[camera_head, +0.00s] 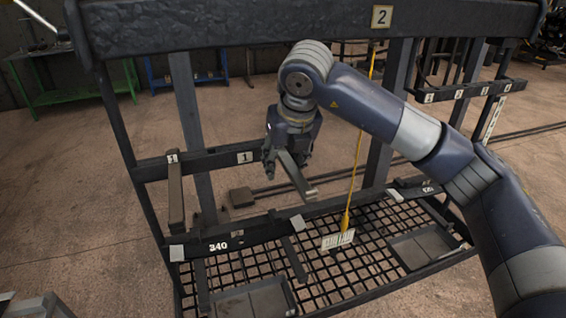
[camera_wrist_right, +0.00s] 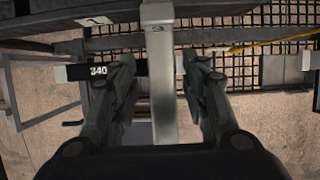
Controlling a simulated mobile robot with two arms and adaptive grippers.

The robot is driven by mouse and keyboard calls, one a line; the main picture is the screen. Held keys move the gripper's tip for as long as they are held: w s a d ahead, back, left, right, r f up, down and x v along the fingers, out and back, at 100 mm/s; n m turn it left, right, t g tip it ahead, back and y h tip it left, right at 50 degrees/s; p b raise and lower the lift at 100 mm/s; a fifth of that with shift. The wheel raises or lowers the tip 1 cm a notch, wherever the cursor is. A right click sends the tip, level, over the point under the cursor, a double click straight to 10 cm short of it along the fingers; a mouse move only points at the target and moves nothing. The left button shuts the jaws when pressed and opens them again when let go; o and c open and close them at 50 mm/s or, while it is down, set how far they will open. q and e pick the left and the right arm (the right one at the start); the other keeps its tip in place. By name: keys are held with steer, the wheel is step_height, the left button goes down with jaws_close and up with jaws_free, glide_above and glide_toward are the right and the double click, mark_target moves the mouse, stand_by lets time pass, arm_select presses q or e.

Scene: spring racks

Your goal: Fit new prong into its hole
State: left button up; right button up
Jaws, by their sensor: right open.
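The prong (camera_head: 297,177) is a grey metal bar that slants down and to the right below my right gripper (camera_head: 285,165). In the right wrist view the prong (camera_wrist_right: 161,80) runs lengthwise between the two fingers of my right gripper (camera_wrist_right: 158,85). The fingers are open, with a gap on each side of the bar. The rack has a dark upper rail (camera_head: 205,161) with a "1" label and a lower rail (camera_head: 260,232) marked 340. I cannot make out the prong's hole; the gripper covers part of the upper rail. My left gripper is not in view.
A black mesh shelf (camera_head: 316,275) with shallow grey trays (camera_head: 420,247) lies at the rack's bottom. A thick top beam (camera_head: 300,25) crosses above the arm. Another prong (camera_head: 175,200) stands at left.

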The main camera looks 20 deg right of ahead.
mark_target(292, 168)
steer(key=v, duration=1.1)
steer(key=shift+s+r, duration=0.1)
steer(key=shift+r, duration=0.05)
